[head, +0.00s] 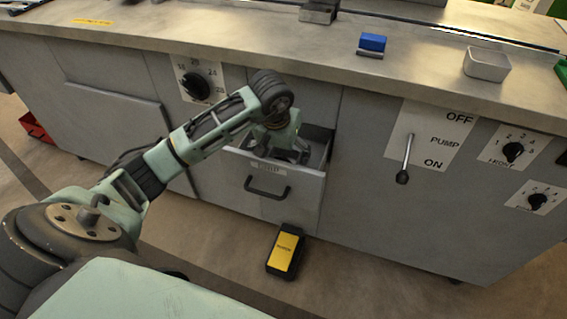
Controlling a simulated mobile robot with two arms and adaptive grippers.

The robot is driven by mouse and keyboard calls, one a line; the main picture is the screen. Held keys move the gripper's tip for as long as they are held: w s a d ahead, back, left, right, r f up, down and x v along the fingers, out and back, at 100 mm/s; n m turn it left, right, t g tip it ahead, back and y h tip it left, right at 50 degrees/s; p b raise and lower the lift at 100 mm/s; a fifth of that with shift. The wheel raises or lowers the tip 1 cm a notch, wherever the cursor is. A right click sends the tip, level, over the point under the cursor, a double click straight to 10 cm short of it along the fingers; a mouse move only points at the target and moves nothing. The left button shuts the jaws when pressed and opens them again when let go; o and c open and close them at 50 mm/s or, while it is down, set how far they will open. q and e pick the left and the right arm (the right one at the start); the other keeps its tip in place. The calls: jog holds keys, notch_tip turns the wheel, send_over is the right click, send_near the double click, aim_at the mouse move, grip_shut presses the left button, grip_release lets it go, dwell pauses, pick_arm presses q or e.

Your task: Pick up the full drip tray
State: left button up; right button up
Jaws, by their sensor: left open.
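A grey drawer (240,173) with a dark bar handle stands pulled out of the cabinet front, at the middle of the head view. My left gripper (289,153) is open and points down at the drawer's open top. My arm and the gripper's own body hide part of the inside, so I cannot tell whether the fingers touch anything there. No drip tray is clearly marked as such. A small pale open-topped tray (487,66) sits on the counter at the right; its contents are hard to see. My right gripper is not in view.
The counter (300,58) holds a blue block (372,43). A pump lever (405,160) and several knobs are on the cabinet front. A black and yellow device (285,252) lies on the floor below the drawer. A red bin (35,128) is at the left.

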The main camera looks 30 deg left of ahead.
pick_arm(q)
jog(key=shift+w+f, duration=0.1)
jog(key=shift+f, duration=0.2)
jog(key=shift+c, duration=0.4)
jog(key=c, duration=0.8)
jog(key=shift+r, duration=0.1)
jog(key=shift+c, duration=0.2)
